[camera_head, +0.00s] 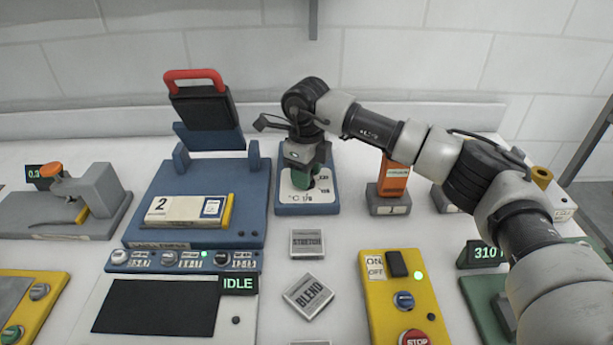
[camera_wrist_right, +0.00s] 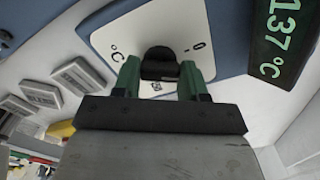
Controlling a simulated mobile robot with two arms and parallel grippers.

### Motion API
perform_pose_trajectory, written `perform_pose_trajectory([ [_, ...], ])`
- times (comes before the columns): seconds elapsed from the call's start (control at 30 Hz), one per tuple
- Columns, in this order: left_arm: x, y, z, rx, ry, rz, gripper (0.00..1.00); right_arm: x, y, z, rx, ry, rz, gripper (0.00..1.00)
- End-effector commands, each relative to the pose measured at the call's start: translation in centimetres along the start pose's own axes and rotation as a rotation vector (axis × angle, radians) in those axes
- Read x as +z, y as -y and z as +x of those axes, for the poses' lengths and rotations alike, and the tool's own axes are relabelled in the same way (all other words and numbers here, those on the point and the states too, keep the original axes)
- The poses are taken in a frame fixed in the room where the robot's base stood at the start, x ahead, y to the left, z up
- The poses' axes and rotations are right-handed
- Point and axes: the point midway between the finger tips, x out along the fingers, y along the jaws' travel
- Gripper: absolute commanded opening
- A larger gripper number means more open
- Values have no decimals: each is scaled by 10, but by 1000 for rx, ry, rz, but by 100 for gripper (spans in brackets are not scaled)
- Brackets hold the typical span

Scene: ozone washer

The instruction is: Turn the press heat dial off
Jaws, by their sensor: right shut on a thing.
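The press heat dial is a black knob (camera_wrist_right: 160,63) on a white face plate (camera_wrist_right: 108,40) marked with °C and 0. The plate also shows in the head view (camera_head: 326,196), on a blue panel right of the blue press (camera_head: 196,246). My right gripper (camera_head: 304,178) reaches down over it, and its green fingers hide the knob in the head view. In the right wrist view the gripper (camera_wrist_right: 160,75) has one finger on each side of the knob, shut on it. A display (camera_wrist_right: 283,35) beside the dial reads 137 °C. My left gripper is out of view.
The press has a raised lid with a red handle (camera_head: 194,75). Several small grey label blocks, including BLEND (camera_head: 310,295), lie in front. An orange block in a grey stand (camera_head: 388,203) is close to the right. A yellow switch box (camera_head: 408,300) stands in front.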

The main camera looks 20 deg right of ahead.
Motion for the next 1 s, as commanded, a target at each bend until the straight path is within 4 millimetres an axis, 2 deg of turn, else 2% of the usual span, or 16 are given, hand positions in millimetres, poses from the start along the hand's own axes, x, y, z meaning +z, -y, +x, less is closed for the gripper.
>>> perform_pose_trajectory([
  [0.2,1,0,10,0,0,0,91,0,0,0,-1,3,-197,19],
  [0.5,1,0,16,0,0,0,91,0,0,0,-1,2,-404,19],
  [1.0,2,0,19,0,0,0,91,0,0,-1,-1,3,-527,19],
])
